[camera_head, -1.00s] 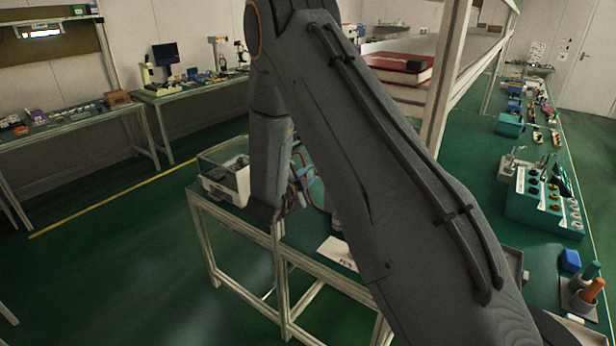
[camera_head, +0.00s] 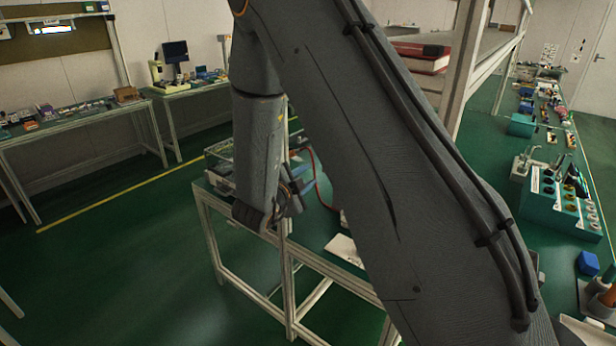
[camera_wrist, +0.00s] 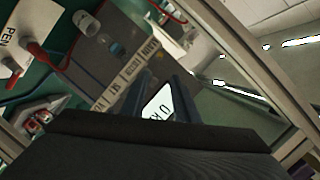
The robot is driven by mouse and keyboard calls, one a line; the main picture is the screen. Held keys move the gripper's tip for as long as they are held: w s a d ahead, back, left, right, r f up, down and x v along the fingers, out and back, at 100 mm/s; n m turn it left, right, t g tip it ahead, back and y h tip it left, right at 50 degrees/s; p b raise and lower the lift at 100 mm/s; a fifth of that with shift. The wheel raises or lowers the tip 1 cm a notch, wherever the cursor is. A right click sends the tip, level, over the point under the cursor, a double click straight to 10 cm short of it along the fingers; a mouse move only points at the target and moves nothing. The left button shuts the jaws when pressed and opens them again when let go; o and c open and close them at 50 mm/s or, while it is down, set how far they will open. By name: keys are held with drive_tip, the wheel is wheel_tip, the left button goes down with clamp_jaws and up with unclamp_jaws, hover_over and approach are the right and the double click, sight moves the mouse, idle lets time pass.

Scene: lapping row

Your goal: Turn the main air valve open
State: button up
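In the wrist view, a white plate (camera_wrist: 12,50) at the upper left carries the letters "PEN", the rest being cut off. A red handle-like part (camera_wrist: 40,54) lies beside it; it may be the air valve's lever, but I cannot tell its position surely. My gripper (camera_wrist: 158,96) is in the lower middle of the wrist view, its two dark fingers apart with a white lettered label seen between them. It is to the right of the red part and not touching it. In the head view, my arm hides the valve and most of my gripper.
A red hose (camera_head: 318,182) rises over the green bench (camera_head: 312,236). A clear-sided bin (camera_head: 218,158) stands at the bench's left end. Open floor (camera_head: 130,262) lies to the left.

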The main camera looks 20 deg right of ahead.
drive_tip(key=w+d+f+m+p, duration=0.1)
drive_tip(key=w+d+m, duration=0.2)
drive_tip(key=m, duration=0.8)
drive_tip(key=w+d+f+m+y+p, duration=0.1)
drive_tip(key=w+d+m, duration=0.3)
drive_tip(key=m, duration=0.8)
drive_tip(key=w+d+f+m+t+p, duration=0.1)
drive_tip(key=w+d+m, duration=0.2)
drive_tip(key=m, duration=0.8)
drive_tip(key=shift+w+d+f+m+p, duration=0.2)
drive_tip(key=shift+w+f+m+p, duration=0.2)
drive_tip(key=shift+w, duration=0.2)
clamp_jaws()
